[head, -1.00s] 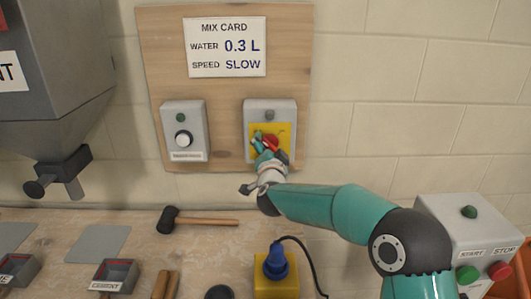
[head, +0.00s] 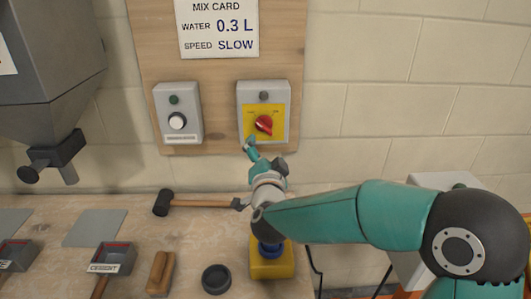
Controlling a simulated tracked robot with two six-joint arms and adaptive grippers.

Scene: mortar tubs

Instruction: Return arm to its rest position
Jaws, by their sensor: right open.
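My right gripper (head: 246,172) is open and empty in front of the wooden board, a little below the yellow-faced switch box (head: 249,118). Its red rotary knob (head: 264,124) is in full view, tilted on the yellow plate, and the gripper appears apart from it. My right arm reaches in from the right over the bench. My left gripper does not show.
A black-headed mallet (head: 162,202) lies on the bench (head: 140,215), its handle end behind my gripper. A yellow box with a blue plug (head: 272,266) stands under my forearm. A black round cup (head: 216,279), a wooden float (head: 160,272) and a CEMENT tub (head: 112,258) are nearby.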

